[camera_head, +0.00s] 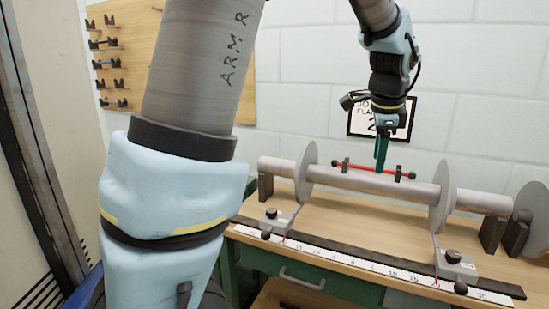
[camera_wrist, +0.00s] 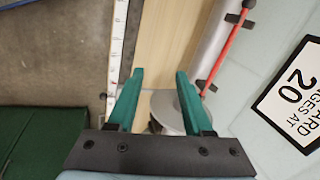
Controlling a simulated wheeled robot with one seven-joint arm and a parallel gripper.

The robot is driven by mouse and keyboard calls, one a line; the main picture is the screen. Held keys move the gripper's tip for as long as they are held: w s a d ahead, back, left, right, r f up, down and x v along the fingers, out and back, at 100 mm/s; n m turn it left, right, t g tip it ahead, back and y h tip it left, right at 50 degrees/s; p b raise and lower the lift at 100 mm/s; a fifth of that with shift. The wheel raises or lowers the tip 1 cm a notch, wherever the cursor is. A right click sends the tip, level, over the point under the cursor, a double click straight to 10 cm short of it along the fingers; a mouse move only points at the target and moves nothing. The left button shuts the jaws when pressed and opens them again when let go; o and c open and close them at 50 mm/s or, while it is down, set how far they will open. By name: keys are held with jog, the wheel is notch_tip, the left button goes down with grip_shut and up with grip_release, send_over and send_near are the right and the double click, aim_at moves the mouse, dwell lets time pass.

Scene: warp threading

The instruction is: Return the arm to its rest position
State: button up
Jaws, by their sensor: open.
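My gripper (camera_head: 381,153) hangs fingers-down above the warp beam, near its middle, in the head view. In the wrist view its two green fingers (camera_wrist: 158,78) are spread apart with nothing between them. A grey cylindrical beam (camera_head: 375,184) with round flanges lies across the bench. A red rod (camera_head: 385,170) sits in two black clips along the top of the beam; it also shows in the wrist view (camera_wrist: 231,48), to the right of the fingers. Whether the fingertips touch the beam or rod cannot be told.
The wooden bench (camera_head: 330,222) carries a white ruler (camera_head: 375,267) along its front edge, with two metal stops (camera_head: 277,220) (camera_head: 455,264). A pegboard (camera_head: 130,50) with black clips hangs at the back left. A wall sign (camera_head: 366,122) is behind my gripper.

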jog(key=a+f+n, duration=0.3)
jog(key=a+n, duration=0.1)
jog(key=a, duration=0.4)
jog(key=a+f+n, duration=0.3)
jog(key=a+n, duration=0.1)
jog(key=a, duration=0.3)
jog(key=s+a+f+n, duration=0.2)
jog(key=a+n, duration=0.2)
jog(key=a, duration=0.1)
jog(key=s+a+f+n+g, duration=0.1)
jog(key=s+a+f+n, duration=0.1)
jog(key=s+a+n, duration=0.1)
jog(key=s+a+f+n+y, duration=0.1)
jog(key=s+a+f+n, duration=0.2)
jog(key=a, duration=0.4)
jog(key=shift+s+a+n+g, duration=0.15)
jog(key=shift+a+n+g, duration=0.2)
jog(key=shift+n, duration=0.55)
